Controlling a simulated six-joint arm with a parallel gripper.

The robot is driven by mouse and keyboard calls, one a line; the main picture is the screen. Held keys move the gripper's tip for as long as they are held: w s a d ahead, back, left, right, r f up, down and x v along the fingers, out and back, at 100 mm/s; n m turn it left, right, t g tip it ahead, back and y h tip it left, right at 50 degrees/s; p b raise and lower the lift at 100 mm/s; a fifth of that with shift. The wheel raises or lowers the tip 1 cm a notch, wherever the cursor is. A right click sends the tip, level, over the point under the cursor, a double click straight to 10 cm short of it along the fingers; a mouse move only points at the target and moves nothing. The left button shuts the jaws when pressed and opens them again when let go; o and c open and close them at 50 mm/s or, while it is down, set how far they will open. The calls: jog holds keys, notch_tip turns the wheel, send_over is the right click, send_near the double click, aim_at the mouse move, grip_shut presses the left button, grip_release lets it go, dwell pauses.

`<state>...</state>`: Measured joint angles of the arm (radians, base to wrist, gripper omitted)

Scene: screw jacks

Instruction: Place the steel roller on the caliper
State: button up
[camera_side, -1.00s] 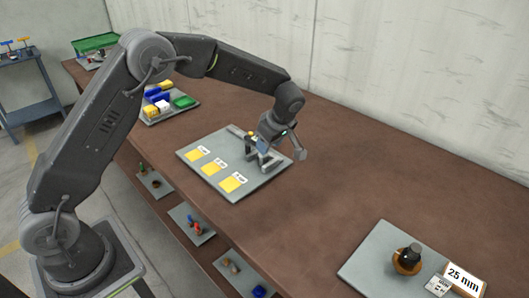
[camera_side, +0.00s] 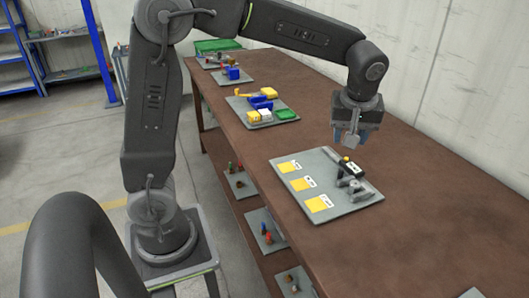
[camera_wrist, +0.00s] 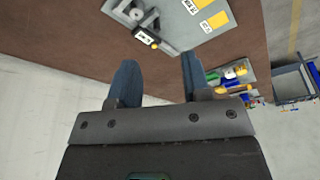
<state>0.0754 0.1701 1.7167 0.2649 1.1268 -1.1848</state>
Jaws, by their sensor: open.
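The grey caliper (camera_side: 362,190) lies on the right part of a grey plate (camera_side: 338,208), with a dark part bearing a white label and a yellow tip beside its bar. It also shows at the top of the wrist view (camera_wrist: 165,42). A small round grey piece, which looks like the steel roller (camera_wrist: 135,14), sits at the caliper's jaws; whether it is seated between them I cannot tell. My gripper (camera_side: 350,140) is above and behind the plate, clear of the caliper. In the wrist view its blue fingers (camera_wrist: 158,72) are apart with nothing between them.
Yellow squares with labels (camera_side: 303,184) lie on the plate's left side. Farther back, a tray (camera_side: 240,106) holds yellow, white, blue and green blocks.

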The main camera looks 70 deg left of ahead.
jog(key=s+d+r+m+t+h, duration=0.1)
jog(key=s+m+t+h, duration=0.1)
jog(key=s+m, duration=0.9)
jog(key=s+t, duration=0.1)
jog(key=s, duration=0.9)
jog(key=shift+m+t+h, duration=0.3)
jog(key=shift+t, duration=0.1)
jog(key=shift+d+r, duration=0.1)
